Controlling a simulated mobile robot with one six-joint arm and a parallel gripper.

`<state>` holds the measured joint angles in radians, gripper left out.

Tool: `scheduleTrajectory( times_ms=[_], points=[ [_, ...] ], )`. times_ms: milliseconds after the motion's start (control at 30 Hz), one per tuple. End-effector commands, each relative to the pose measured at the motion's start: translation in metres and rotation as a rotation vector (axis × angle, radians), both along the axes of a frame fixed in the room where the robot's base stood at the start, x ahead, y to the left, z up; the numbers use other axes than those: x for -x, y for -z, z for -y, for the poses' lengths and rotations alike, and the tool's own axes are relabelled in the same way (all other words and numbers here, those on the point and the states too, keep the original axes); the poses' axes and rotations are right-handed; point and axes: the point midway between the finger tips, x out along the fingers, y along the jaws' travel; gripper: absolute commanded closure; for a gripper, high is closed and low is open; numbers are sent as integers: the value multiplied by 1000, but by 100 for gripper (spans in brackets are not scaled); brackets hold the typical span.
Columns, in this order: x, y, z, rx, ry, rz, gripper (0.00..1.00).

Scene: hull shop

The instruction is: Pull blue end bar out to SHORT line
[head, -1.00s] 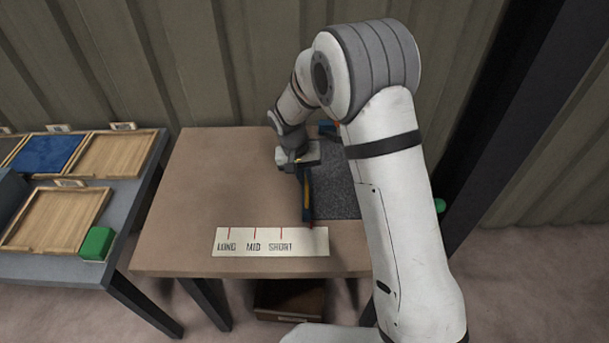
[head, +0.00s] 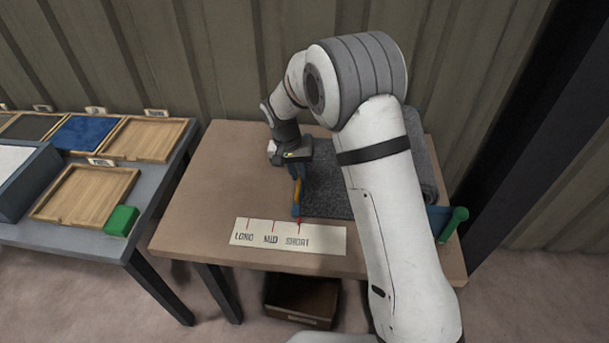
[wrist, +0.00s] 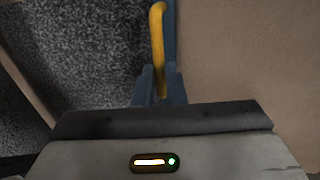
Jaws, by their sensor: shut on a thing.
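The blue end bar (head: 296,210) stands at the left edge of the dark grey mat, and its near end reaches the white scale strip (head: 325,240). A small red tip at that end appears in line with the red SHORT line (head: 299,227); any small gap is too fine to tell. My gripper (head: 298,176) is shut on the bar at its yellow handle (head: 298,189). In the wrist view the yellow handle (wrist: 158,40) and the blue bar (wrist: 173,25) run up from between the jaws. My arm hides part of the mat.
The tabletop left of the bar is clear. A side table (head: 160,200) at left holds trays and a green block (head: 121,221).

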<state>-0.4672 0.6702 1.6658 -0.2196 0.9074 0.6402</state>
Motion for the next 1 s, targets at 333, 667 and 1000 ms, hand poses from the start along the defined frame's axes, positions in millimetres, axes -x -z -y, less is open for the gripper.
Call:
scheduleTrajectory(
  times_ms=[333, 667, 1000],
  points=[
    [-4, 0, 10, 2, 22, -3, 88],
    [-5, 0, 12, 2, 26, -4, 67],
    [-5, -19, 7, 0, 26, -1, 67]
  ],
)
